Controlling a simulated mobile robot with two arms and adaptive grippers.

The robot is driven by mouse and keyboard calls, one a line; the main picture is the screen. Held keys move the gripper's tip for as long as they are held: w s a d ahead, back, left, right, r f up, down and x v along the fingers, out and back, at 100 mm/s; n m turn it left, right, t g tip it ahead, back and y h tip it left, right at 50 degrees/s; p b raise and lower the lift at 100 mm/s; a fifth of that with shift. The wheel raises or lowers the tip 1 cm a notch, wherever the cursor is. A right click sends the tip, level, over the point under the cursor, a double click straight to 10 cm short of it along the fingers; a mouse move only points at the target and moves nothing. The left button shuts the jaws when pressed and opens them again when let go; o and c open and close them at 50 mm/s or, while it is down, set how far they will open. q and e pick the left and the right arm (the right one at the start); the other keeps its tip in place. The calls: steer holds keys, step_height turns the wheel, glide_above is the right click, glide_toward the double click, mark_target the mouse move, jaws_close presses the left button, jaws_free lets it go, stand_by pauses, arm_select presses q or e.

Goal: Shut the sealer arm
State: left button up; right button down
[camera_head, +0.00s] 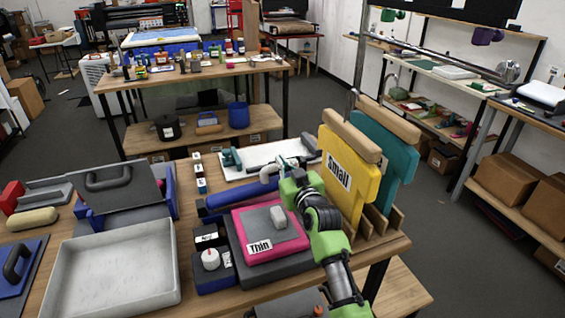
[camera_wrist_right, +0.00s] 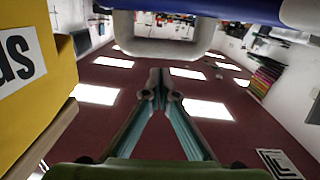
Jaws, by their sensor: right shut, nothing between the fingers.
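The sealer arm (camera_head: 232,197) is a blue bar behind the pink pad, raised at the back of the sealer, with a bent pale grey handle (camera_head: 268,172) at its right end. In the right wrist view a blue bar (camera_wrist_right: 240,10) crosses the top, with a pale grey loop-like handle (camera_wrist_right: 165,48) below it. My right gripper (camera_head: 286,167) is beside the handle; its teal fingers (camera_wrist_right: 158,76) are shut and empty, pointing toward the handle. I cannot tell whether they touch it. The sealer's dial box (camera_head: 212,262) is front left. My left gripper is not in view.
A pink pad (camera_head: 262,245) labelled "Thin" lies on a dark slab. Yellow (camera_head: 350,178) and teal (camera_head: 395,150) T-shaped boards stand close on the right. A white tray (camera_head: 250,160) lies behind. A large pale tray (camera_head: 115,268) is at the left.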

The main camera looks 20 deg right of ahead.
steer(key=f+b, duration=0.1)
steer(key=f, duration=0.1)
steer(key=d+f+b, duration=0.1)
steer(key=f, duration=0.1)
steer(key=shift+d, duration=0.15)
steer(key=shift+d+f, duration=0.15)
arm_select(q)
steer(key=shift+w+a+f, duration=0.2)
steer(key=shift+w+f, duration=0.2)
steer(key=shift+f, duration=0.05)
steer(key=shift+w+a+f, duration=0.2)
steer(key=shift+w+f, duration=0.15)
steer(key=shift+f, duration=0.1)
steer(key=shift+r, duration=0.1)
